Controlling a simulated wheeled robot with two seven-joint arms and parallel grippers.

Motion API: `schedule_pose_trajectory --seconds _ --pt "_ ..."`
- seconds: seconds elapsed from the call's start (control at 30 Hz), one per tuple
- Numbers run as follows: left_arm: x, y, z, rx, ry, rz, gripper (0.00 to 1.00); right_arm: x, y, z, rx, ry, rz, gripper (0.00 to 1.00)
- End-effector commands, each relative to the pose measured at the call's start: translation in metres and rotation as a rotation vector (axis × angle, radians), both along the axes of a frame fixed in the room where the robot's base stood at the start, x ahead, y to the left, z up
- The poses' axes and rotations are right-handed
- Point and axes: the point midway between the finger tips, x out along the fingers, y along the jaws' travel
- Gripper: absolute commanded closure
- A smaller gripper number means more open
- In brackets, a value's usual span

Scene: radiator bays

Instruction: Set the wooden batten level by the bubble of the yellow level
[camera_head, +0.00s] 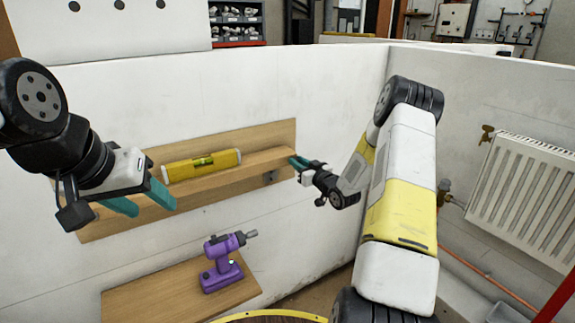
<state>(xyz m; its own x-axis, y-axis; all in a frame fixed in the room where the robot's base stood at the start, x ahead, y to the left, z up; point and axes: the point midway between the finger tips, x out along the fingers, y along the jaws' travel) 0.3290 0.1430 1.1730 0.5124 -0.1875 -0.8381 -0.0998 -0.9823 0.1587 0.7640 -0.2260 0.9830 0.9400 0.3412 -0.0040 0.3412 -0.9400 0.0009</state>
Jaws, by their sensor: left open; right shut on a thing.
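The wooden batten (228,167) runs along the white wall in front of a wider wooden board (268,137). In the picture its right end sits higher than its left. The yellow level (185,170) rests on the batten, with a green vial at its middle; the bubble is too small to read. My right gripper (296,164) is shut on the right end of the batten. My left gripper (146,203) is open, with teal fingers, in front of the batten's left part and left of the level. It hides some of the batten there.
A purple drill (222,262) stands on a wooden surface (165,292) below the batten. A white radiator (525,190) with a brass valve hangs on the right wall. A red pipe (515,292) runs low at the right. Shelves with bins (237,20) stand behind the wall.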

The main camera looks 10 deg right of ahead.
Motion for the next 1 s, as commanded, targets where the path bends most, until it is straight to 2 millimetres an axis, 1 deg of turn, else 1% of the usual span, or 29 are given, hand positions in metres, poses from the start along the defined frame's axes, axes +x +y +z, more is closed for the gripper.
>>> schedule_pose_trajectory --seconds 0.17,0.2,0.27,0.3,0.57,0.67,0.77,1.0 --pt "0.0 0.0 0.0 0.0 0.0 0.0 0.47 0.001 0.0 0.002 0.002 -0.008 0.0 1.0" --pt "0.0 0.0 0.0 0.0 0.0 0.0 0.47 0.001 0.0 0.002 0.002 -0.009 0.0 0.7" --pt "0.0 0.0 0.0 0.0 0.0 0.0 0.47 0.001 0.0 0.002 0.002 -0.008 0.0 0.59" --pt "0.0 0.0 0.0 0.0 0.0 0.0 0.47 0.001 0.0 0.002 0.001 -0.007 0.0 0.56" --pt "0.0 0.0 0.0 0.0 0.0 0.0 0.47 0.0 0.0 0.001 0.003 -0.004 0.0 0.56" --pt "0.0 0.0 0.0 0.0 0.0 0.0 0.47 -0.004 -0.002 0.001 0.002 -0.003 -0.001 0.56" --pt "0.0 0.0 0.0 0.0 0.0 0.0 0.47 -0.017 -0.008 0.0 0.002 -0.002 -0.003 0.56" --pt "0.0 0.0 0.0 0.0 0.0 0.0 0.47 -0.055 -0.021 0.001 0.002 -0.002 -0.002 0.56"
